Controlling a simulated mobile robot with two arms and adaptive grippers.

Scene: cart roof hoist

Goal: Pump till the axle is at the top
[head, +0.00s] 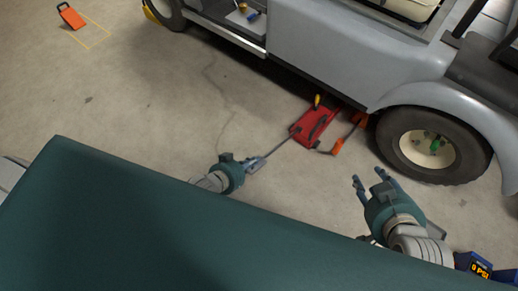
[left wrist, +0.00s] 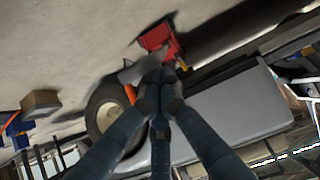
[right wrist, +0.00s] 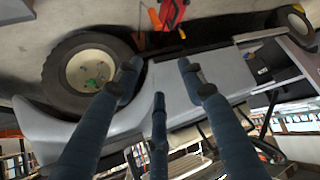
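A red floor jack (head: 313,124) lies low beside the grey cart (head: 320,45), just left of the wheel (head: 420,145). Its thin handle (head: 279,146) slopes down toward me. My left gripper (head: 257,162) is closed around the handle's near end. The left wrist view shows its fingers together (left wrist: 165,78), with the red jack (left wrist: 160,38) beyond. My right gripper (head: 369,181) is open and empty in front of the wheel, fingers apart. The right wrist view shows the wheel (right wrist: 86,76) and the jack (right wrist: 172,12). The axle is hidden behind the wheel and body.
An orange object (head: 347,138) stands between jack and wheel. An orange block (head: 71,16) sits by a yellow floor outline at far left. The concrete floor left of the handle is clear.

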